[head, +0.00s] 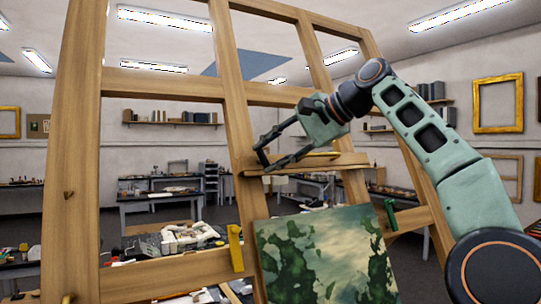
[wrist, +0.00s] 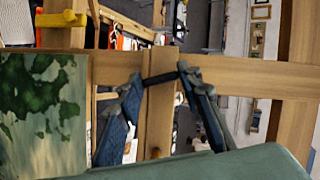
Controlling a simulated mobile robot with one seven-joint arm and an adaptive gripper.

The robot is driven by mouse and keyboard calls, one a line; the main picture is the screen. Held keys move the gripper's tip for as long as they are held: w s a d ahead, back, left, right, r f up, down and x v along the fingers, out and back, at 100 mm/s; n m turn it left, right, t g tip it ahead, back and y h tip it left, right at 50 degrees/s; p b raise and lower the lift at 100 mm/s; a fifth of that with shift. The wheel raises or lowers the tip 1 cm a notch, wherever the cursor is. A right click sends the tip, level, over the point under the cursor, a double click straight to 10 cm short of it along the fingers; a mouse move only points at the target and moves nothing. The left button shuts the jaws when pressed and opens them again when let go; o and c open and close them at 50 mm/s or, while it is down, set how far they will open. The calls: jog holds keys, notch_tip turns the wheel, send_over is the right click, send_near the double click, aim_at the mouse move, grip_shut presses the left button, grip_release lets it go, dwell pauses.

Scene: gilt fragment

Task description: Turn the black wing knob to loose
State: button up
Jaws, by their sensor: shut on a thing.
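The black wing knob (wrist: 160,78) shows in the wrist view as a short dark bar lying across a wooden post. My gripper (wrist: 158,77) has a fingertip at each end of the bar and is shut on it. In the head view my gripper (head: 261,158) reaches in from the right to the easel's middle post (head: 232,100), beside the left end of a small wooden ledge (head: 310,164). The knob is too small and too covered by the fingers to make out clearly there.
A green and pale painting (head: 325,255) stands below the ledge. A yellow clamp (head: 235,248) is left of it and a green one (head: 390,214) is right of it. Cluttered workbenches (head: 165,195) stand behind the open easel frame.

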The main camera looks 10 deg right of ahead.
jog(key=shift+n, duration=0.6)
jog(key=shift+n+g, duration=0.3)
jog(key=o, duration=1.2)
jog(key=shift+c, duration=0.2)
jog(key=shift+s+d+r, duration=0.3)
jog(key=shift+s+r, duration=0.05)
jog(key=shift+s+d+f+h, duration=0.1)
jog(key=shift+s+d+h, duration=0.2)
jog(key=shift+s+d, duration=0.15)
jog(key=s+d, duration=0.7)
jog(key=s, duration=0.1)
jog(key=shift+d, duration=0.25)
